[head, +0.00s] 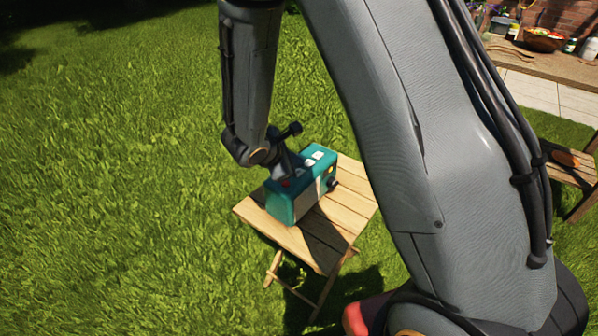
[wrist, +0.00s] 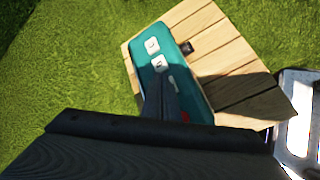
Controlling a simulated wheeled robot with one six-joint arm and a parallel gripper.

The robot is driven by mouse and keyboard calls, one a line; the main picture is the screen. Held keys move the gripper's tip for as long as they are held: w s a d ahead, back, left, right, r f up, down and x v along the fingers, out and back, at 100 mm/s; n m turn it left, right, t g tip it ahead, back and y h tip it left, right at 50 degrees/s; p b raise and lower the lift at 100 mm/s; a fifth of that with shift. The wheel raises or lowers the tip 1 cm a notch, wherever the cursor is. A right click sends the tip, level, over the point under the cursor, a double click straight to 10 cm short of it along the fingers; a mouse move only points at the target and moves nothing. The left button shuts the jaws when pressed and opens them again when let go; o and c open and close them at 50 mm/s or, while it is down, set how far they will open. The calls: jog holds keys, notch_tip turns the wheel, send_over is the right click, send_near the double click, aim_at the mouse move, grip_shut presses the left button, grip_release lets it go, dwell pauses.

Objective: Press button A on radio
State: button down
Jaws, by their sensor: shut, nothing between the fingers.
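A teal radio (head: 283,205) stands on a small wooden table, and it also shows from above in the wrist view (wrist: 190,77). Two white buttons, one farther (wrist: 152,45) and one nearer (wrist: 159,63), are on its top face; I cannot read their marks surely. A small red patch (wrist: 185,117) shows beside my fingers. My gripper (wrist: 160,80) is shut and empty, pointing down at the radio's top, with its tips close to the nearer white button. I cannot tell whether they touch the radio. The gripper and wrist hide part of the top.
The slatted folding table (head: 352,190) has bare boards to the right of the radio. A dark knob (wrist: 188,47) sticks out from the radio's side. Grass surrounds the table. A wooden bench (head: 572,175) and a counter with a bowl (head: 543,40) stand to the right.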

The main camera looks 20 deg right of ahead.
jog(key=shift+f, duration=0.2)
jog(key=shift+f+b, duration=0.25)
jog(key=shift+b, duration=0.4)
jog(key=shift+f+b, duration=0.4)
dwell(0.6)
jog(key=shift+r, duration=0.1)
jog(key=shift+r+p, duration=0.45)
jog(key=shift+r, duration=0.3)
jog(key=shift+r, duration=0.1)
jog(key=shift+r+p, duration=1.7)
jog(key=shift+r, duration=0.75)
jog(key=shift+f, duration=0.1)
